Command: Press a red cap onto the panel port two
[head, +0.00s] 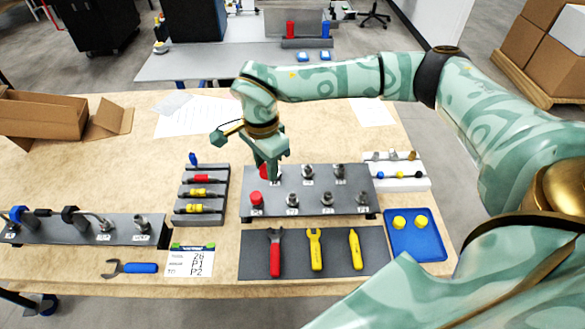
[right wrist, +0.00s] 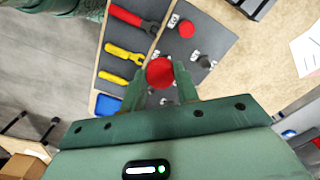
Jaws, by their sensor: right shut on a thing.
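My right gripper (head: 270,160) is shut on a red cap (head: 264,172) over the rear-left part of the grey panel (head: 310,184). In the right wrist view the held red cap (right wrist: 160,71) sits between the two green fingertips. I cannot tell whether it touches a port beneath it, as cap and gripper hide that spot. A second red cap (head: 257,198) sits on the front-left port; it also shows in the right wrist view (right wrist: 186,29). Other ports (head: 308,171) on the panel show bare grey fittings. The port labels are too small to read surely.
A dark mat with a red wrench (head: 275,253) and yellow tools lies in front of the panel. A blue tray (head: 417,236) with two yellow caps stands at right. A grey rack (head: 202,196) and a printed card (head: 190,260) are left of the panel.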

